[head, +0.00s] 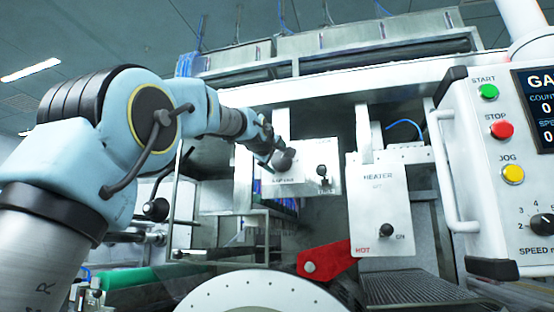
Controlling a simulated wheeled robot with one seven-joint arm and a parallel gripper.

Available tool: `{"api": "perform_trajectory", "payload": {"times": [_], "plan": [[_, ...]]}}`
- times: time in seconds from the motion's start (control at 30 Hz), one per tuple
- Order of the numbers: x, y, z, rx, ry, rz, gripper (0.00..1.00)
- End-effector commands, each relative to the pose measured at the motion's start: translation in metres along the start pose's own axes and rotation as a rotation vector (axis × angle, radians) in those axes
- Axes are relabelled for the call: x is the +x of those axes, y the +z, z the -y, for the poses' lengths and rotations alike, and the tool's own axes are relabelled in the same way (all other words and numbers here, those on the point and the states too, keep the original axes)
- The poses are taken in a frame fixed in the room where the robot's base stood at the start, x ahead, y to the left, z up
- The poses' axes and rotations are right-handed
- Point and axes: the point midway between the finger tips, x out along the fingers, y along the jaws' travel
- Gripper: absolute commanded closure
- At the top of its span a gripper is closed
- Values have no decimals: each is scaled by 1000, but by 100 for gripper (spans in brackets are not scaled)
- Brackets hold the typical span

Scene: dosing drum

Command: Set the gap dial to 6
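A white control box (330,185) stands in the middle of the head view, with a small blurred label on its left part. A grey round knob (284,160), which looks like the gap dial, is on that left part above the label. My gripper (270,153) is at this knob, overlapping its upper left side. I cannot tell whether the fingers are around it or only in front of it. The dial's numbers and pointer are hidden or too small to read. Finger opening cannot be made out.
A black knob (322,170) sits right of the dial. A white HEATER panel (379,205) with a black switch, a red guard (327,262) and a white marked disc (262,292) lie around and below. A control panel (480,200) with a handle stands at right.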

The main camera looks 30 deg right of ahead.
Motion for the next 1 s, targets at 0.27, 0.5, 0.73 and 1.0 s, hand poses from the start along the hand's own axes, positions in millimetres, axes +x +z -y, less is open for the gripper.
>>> {"api": "perform_trajectory", "payload": {"times": [0.27,0.5,0.73,1.0], "plan": [[0,0,0,0,1,-1,0],[-22,2,1,0,4,0,0],[-68,2,2,-1,4,-1,0],[-103,1,2,1,1,-1,0]]}}
